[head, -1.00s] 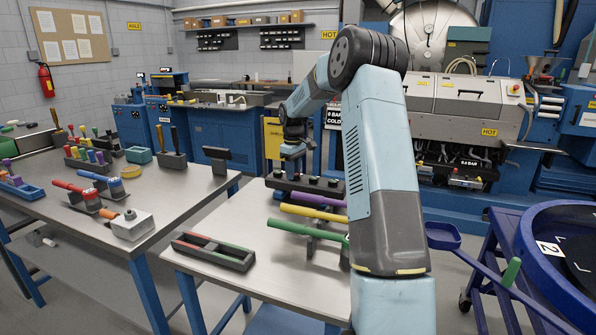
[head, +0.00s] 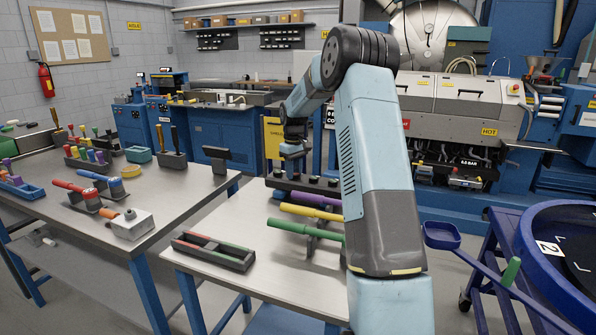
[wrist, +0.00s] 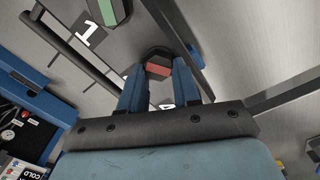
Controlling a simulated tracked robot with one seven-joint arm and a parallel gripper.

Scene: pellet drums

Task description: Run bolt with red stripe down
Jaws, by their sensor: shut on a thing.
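In the wrist view, the bolt with red stripe (wrist: 158,66) has a dark many-sided head with a red bar across its face. It stands on a grey metal surface. My gripper (wrist: 158,72) has its two blue fingers on either side of this head and is shut on it. The lower part of the bolt is hidden by the fingers and the dark crossbar. A second dark bolt with a green stripe (wrist: 107,12) is farther up and left, apart from the fingers. In the head view, the end of my arm is small, and the bolt cannot be made out there.
A white number 1 label (wrist: 87,30) lies left of the bolts. Dark bars run close by on both sides. In the head view, a bench holds coloured tubes (head: 310,211) and a dark tray (head: 213,250). A blue drum (head: 530,235) stands at right.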

